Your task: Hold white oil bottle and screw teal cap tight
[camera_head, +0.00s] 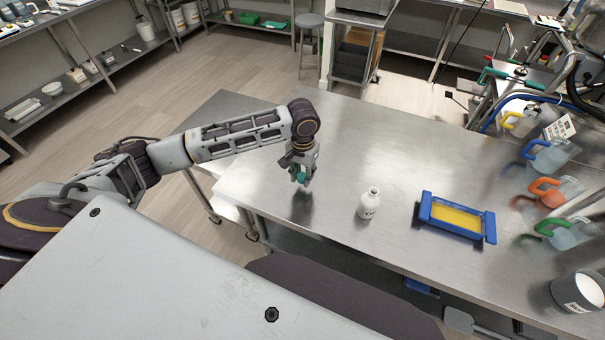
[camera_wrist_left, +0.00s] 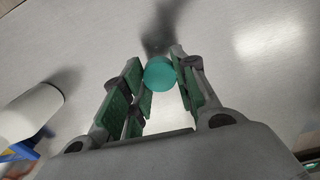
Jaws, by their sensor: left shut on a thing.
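The white oil bottle (camera_head: 369,204) stands upright on the steel table (camera_head: 330,135), with its narrow neck uncovered. It also shows at the left edge of the left wrist view (camera_wrist_left: 28,112). My left gripper (camera_head: 301,177) points down over the table, to the left of the bottle and apart from it. It is shut on the round teal cap (camera_wrist_left: 160,74), which sits between its fingertips. A dark shadow lies on the table below the gripper. The right gripper is not seen in either view.
A blue frame tray (camera_head: 425,208) with a yellow sheet lies right of the bottle. Jugs with blue (camera_head: 538,148), orange (camera_head: 545,187) and green (camera_head: 551,224) handles stand along the right side. Table between gripper and bottle is clear.

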